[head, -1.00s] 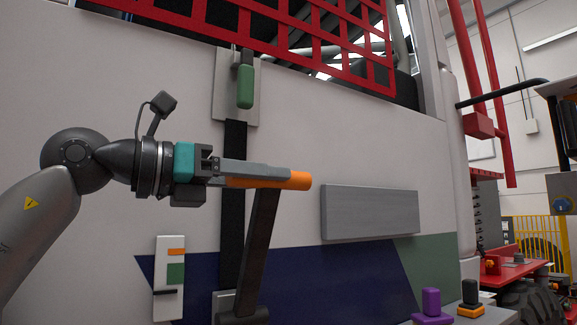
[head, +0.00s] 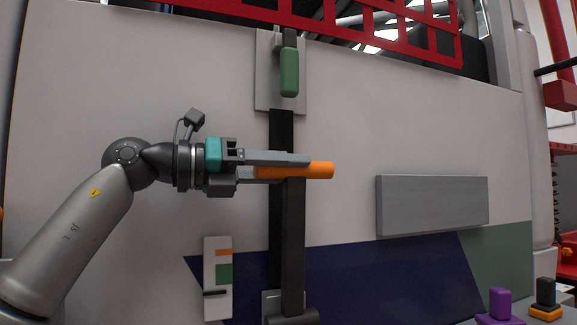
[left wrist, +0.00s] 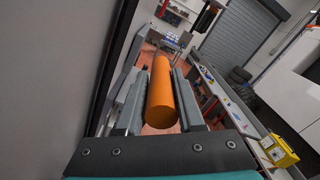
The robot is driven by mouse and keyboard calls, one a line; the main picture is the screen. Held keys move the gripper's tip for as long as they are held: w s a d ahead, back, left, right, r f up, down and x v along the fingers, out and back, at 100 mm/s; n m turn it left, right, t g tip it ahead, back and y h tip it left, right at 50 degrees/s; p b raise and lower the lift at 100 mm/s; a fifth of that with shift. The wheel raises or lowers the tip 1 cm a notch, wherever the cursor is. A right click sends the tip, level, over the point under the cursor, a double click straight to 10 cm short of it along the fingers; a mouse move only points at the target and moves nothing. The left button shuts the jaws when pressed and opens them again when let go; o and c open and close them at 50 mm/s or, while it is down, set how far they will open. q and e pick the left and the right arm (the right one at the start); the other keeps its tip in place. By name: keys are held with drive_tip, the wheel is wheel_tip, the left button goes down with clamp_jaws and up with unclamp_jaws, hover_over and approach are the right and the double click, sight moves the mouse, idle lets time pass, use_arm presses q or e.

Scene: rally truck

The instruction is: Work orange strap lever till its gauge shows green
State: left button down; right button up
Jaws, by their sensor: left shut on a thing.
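The strap lever has an orange grip (head: 321,170) on top of a dark arm (head: 291,250). The arm stands about upright in front of the black strap. My left gripper (head: 298,168) is shut on the orange grip, which also shows between its fingers in the left wrist view (left wrist: 161,92). A pale gauge plate (head: 211,262) stands left of the lever's base. It has an orange band at the top, a green band (head: 224,274) in the middle, and a black pointer (head: 215,292) just below the green. My right gripper is out of view.
A green handle (head: 289,72) hangs on a plate above the strap. A grey block (head: 432,205) juts from the panel at right. Purple (head: 499,305) and black-and-orange (head: 545,299) items stand at lower right.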

use_arm(q)
drive_tip(key=c, duration=0.7)
unclamp_jaws()
drive_tip(key=shift+w, duration=0.1)
drive_tip(key=shift+o, duration=0.6)
drive_tip(key=shift+a+f, duration=0.1)
drive_tip(key=shift+a, duration=0.35)
drive_tip(key=b+v, duration=0.2)
drive_tip(key=v, duration=0.4)
drive_tip(key=shift+s+a, duration=0.3)
